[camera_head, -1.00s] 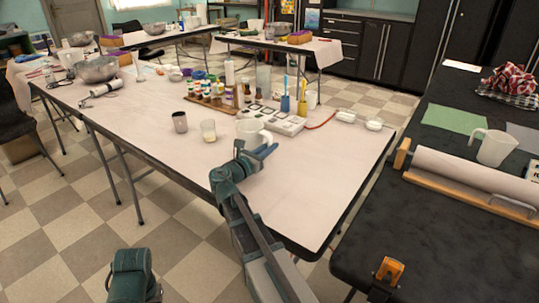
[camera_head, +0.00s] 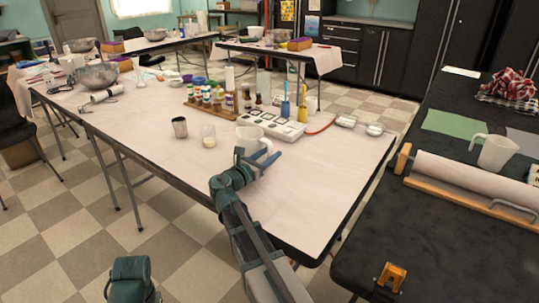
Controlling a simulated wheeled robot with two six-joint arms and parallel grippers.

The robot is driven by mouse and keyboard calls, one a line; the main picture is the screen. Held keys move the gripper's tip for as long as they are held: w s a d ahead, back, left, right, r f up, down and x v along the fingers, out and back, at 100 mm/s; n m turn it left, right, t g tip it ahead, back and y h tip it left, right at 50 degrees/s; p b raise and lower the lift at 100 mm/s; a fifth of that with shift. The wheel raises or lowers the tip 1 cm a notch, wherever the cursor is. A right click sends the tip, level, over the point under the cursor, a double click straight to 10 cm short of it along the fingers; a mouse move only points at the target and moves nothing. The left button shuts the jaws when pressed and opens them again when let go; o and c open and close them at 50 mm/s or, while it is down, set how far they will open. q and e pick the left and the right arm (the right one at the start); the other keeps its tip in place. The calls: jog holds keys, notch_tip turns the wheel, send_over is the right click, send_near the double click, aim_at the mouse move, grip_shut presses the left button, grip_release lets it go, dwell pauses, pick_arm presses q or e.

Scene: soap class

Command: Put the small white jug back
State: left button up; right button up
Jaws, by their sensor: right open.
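A small white jug (camera_head: 248,136) stands upright on the light-topped table, with its handle toward the right. My right gripper (camera_head: 258,159) is open, just on the near side of the jug. Its fingers overlap the jug's lower near side in the picture, so I cannot tell whether they touch it. Another white jug (camera_head: 497,152) with a handle stands on the black table at the right. My left gripper is out of view; only a piece of my left arm shows at the bottom left.
A metal cup (camera_head: 180,128) and a small glass (camera_head: 209,138) stand left of the near jug. A white tray (camera_head: 278,125) and a rack of small bottles (camera_head: 213,100) lie behind it.

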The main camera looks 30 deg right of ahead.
jog(key=v, duration=1.2)
